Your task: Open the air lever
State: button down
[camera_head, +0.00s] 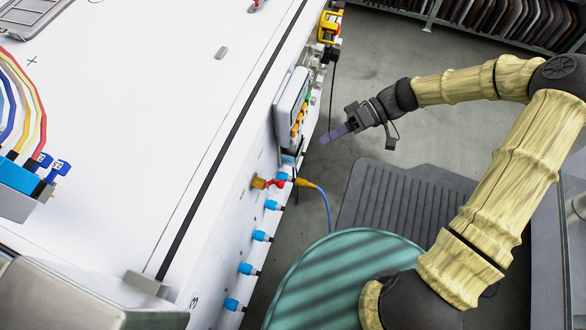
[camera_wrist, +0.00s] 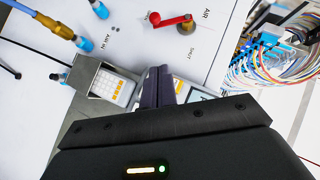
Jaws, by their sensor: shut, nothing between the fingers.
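The air lever is a red handle on a brass valve, on the side face of the white bench. In the head view the red air lever (camera_head: 276,183) points right from the brass body (camera_head: 259,183). In the wrist view the lever (camera_wrist: 172,20) lies at the top, reaching left from its round brass pivot (camera_wrist: 187,28), near printed words reading "AIR" and "SHUT". My gripper (camera_head: 324,139) is in the air to the upper right of the lever, apart from it. Its dark purple fingers (camera_wrist: 158,88) are together and empty.
A grey control box (camera_head: 292,105) with coloured buttons sticks out of the bench side near my gripper. A blue hose (camera_head: 328,208) with a yellow end plugs in beside the lever. Several blue fittings (camera_head: 262,236) line the face below. Open floor (camera_head: 375,70) lies behind my gripper.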

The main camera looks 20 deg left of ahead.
jog(key=s+d+f+b+x, duration=0.1)
jog(key=d+x, duration=0.1)
jog(key=x, duration=1)
jog(key=shift+s+b, duration=0.3)
jog(key=shift+f, duration=0.1)
